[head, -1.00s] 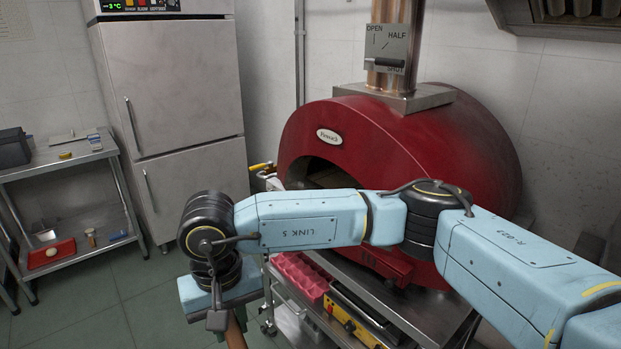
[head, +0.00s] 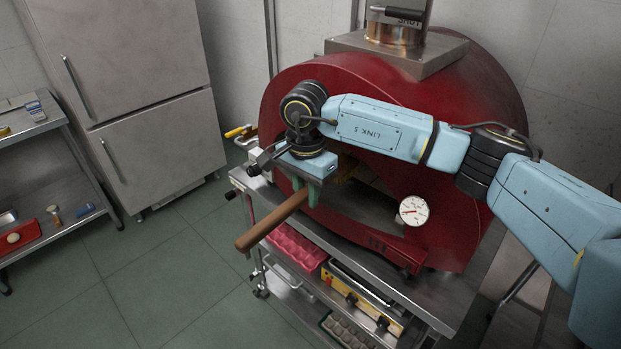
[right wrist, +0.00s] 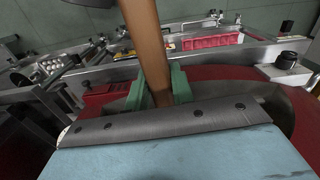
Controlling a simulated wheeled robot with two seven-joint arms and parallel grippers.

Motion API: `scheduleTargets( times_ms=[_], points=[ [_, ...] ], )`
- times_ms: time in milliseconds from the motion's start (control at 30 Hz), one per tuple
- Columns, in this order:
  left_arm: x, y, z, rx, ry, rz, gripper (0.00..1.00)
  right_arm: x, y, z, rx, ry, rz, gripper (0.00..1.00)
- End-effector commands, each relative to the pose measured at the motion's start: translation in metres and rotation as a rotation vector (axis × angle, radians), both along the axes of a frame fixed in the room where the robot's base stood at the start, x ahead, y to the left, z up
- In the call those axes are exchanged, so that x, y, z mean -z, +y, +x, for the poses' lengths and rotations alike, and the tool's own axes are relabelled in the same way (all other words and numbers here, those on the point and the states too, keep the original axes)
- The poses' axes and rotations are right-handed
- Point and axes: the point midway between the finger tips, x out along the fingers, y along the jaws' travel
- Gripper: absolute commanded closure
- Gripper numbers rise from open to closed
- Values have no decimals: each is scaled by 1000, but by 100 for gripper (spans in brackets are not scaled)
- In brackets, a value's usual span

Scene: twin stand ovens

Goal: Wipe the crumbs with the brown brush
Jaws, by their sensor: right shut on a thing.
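My right gripper (head: 312,190) is shut on a brown wooden handle (head: 270,220) in front of the red oven's mouth. In the right wrist view the green fingers (right wrist: 160,86) clasp the same handle (right wrist: 146,40) from both sides. The handle slants down and left in the head view, its near end past the stand's front edge. I take it to be the brown brush; its bristle end is hidden behind the gripper and in the oven mouth. No crumbs can be made out. My left gripper is not in view.
The red oven (head: 440,130) stands on a steel stand (head: 440,305) and has a white dial gauge (head: 413,210). A pink-red crate (head: 295,248) and a yellow-sided device (head: 365,298) sit below. A steel fridge (head: 150,130) and side shelf (head: 60,200) stand left; floor between is clear.

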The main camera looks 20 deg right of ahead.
Motion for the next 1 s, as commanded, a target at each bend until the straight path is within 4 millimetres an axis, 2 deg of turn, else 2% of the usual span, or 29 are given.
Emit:
scheduleTargets(
  times_ms=[100, 400, 733, 1000],
  points=[
    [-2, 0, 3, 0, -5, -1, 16, -1, -10, 3, 67, 1, -2, 95],
    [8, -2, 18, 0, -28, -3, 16, 20, -11, 3, 70, 2, -2, 95],
    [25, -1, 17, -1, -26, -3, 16, 54, -10, 3, 69, 2, -2, 95],
    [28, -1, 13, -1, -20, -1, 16, 59, -10, 3, 68, 1, -1, 95]
  ],
)
